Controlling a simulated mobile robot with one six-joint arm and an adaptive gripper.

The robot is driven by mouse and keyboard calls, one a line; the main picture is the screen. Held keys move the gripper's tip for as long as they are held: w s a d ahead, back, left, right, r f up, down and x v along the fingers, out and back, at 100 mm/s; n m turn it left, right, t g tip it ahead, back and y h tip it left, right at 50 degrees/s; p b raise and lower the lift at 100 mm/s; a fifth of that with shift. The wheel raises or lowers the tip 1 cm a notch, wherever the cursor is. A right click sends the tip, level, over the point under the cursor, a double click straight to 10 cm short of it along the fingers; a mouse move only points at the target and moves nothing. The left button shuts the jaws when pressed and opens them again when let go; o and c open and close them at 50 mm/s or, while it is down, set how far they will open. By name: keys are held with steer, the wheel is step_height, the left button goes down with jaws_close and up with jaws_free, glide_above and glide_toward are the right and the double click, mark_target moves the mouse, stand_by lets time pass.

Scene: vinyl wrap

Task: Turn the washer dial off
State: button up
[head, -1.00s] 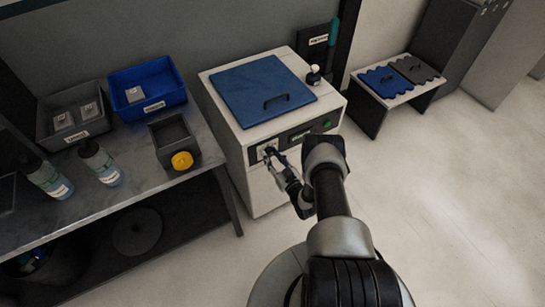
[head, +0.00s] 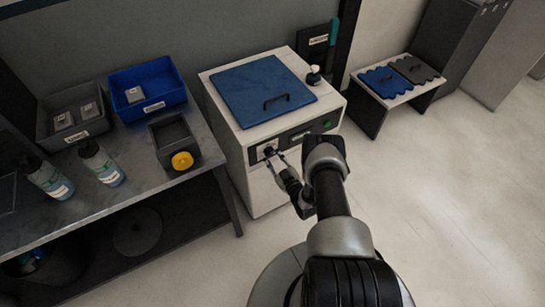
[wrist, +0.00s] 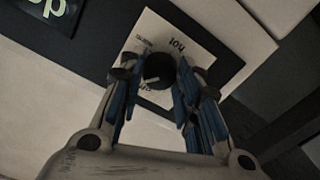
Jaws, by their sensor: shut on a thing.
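The washer (head: 236,130) is a white cabinet with a blue lid (head: 255,85) and a dark front panel. Its dial (wrist: 158,68) is a round black knob with a white pointer mark, on a white label plate (wrist: 200,58). "Hot" is printed on the plate; the other words are too blurred to read surely. The mark points to the lower left in the wrist view. My gripper (wrist: 160,82) has its blue-padded fingers on both sides of the dial, shut on it. In the head view my gripper (head: 274,160) is at the left of the front panel and hides most of the dial.
A green button (head: 327,124) is on the panel's right. A metal bench (head: 130,165) with a blue bin (head: 172,99), grey bin and bottles stands on the left. A low stand (head: 374,94) is on the right. The floor in front right is clear.

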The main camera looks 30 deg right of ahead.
steer(key=n, duration=0.4)
steer(key=shift+n, duration=0.3)
steer(key=shift+d+n, duration=0.1)
steer(key=shift+n, duration=1.5)
steer(key=o, duration=1.1)
steer(key=shift+s, duration=0.1)
steer(key=s, duration=1.2)
steer(key=shift+d, duration=0.2)
steer(key=shift+w, duration=0.1)
